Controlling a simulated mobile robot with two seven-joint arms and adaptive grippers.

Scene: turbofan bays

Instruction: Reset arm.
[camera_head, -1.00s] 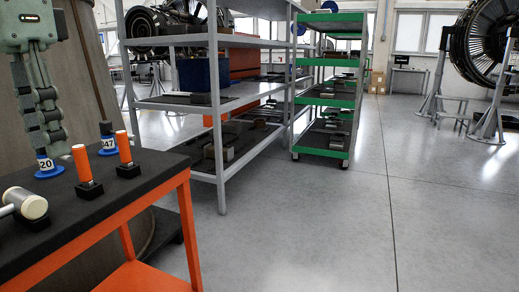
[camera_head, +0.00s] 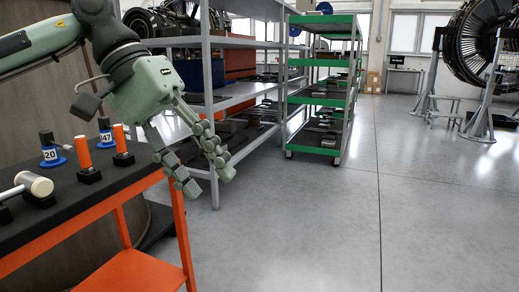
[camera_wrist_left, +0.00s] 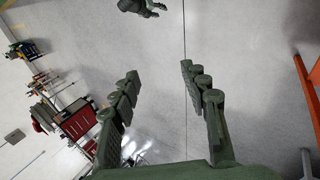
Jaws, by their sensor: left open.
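My left gripper (camera_head: 208,180) hangs beyond the right edge of the orange-framed table in the head view. Its two fingers are apart with nothing between them. In the left wrist view the open fingers (camera_wrist_left: 159,73) have only grey floor between them. A dark green jointed part at the top edge of that view looks like my right gripper (camera_wrist_left: 138,7); its jaws are too small and cut off to read. On the table stand a black-handled tool on a blue base marked 20 (camera_head: 52,152) and another marked 47 (camera_head: 106,133).
The black table top (camera_head: 75,212) also carries two orange-handled tools (camera_head: 83,155) (camera_head: 120,140) and a white-headed mallet (camera_head: 36,184). A grey shelf rack (camera_head: 211,120) and a green-shelved cart (camera_head: 318,101) stand behind. The floor (camera_head: 300,225) to the right is clear.

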